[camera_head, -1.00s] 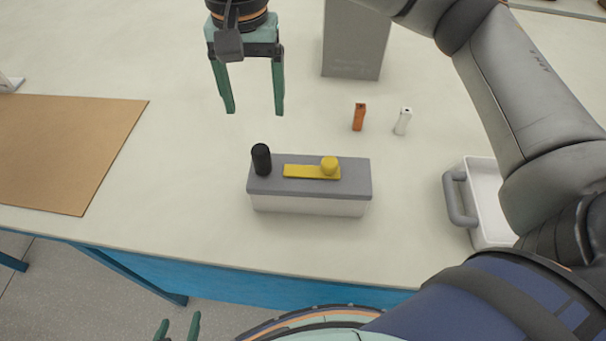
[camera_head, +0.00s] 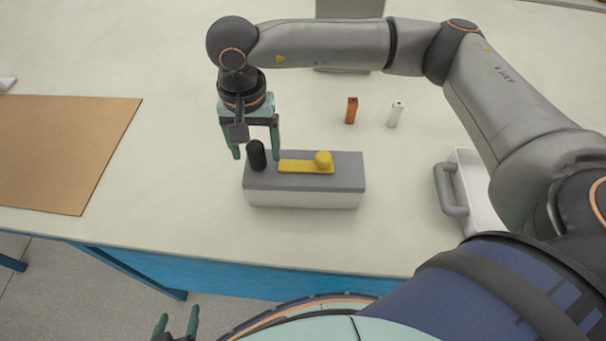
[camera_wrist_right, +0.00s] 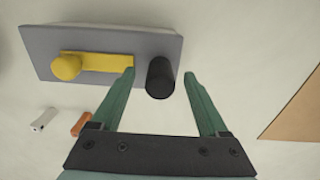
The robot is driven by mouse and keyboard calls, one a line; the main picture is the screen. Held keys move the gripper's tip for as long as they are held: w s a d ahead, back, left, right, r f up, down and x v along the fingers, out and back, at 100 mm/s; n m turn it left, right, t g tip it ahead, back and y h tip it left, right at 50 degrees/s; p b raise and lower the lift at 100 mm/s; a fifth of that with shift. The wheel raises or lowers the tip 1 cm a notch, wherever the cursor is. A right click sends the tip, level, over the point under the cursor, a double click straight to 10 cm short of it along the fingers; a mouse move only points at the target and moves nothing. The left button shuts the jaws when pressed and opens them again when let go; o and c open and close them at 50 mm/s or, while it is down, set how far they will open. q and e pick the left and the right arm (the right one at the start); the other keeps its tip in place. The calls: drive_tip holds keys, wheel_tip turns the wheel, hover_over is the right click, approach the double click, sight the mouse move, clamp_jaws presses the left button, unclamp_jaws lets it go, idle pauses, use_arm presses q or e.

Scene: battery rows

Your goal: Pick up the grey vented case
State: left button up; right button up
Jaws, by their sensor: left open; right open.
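A low box with a grey top and pale sides (camera_head: 304,195) stands near the table's front edge; it also shows in the right wrist view (camera_wrist_right: 100,42). On it are an upright black cylinder (camera_head: 257,155) and a flat yellow bar with a round yellow knob (camera_head: 323,159). A taller grey box (camera_head: 350,8) stands at the back, mostly behind my right arm. I see no clear vents on either box. My right gripper (camera_wrist_right: 159,73) is open and empty, its fingers on either side of the black cylinder. My left gripper (camera_head: 176,326) is open and empty, low by the front.
A small orange block (camera_head: 351,111) and a small white block (camera_head: 396,114) stand behind the low box. A white tray with a grey handle (camera_head: 447,190) is at the right, partly behind my arm. A brown board (camera_head: 60,150) lies at the left. The table between is clear.

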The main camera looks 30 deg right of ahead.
clamp_jaws()
idle(0.7)
idle(0.7)
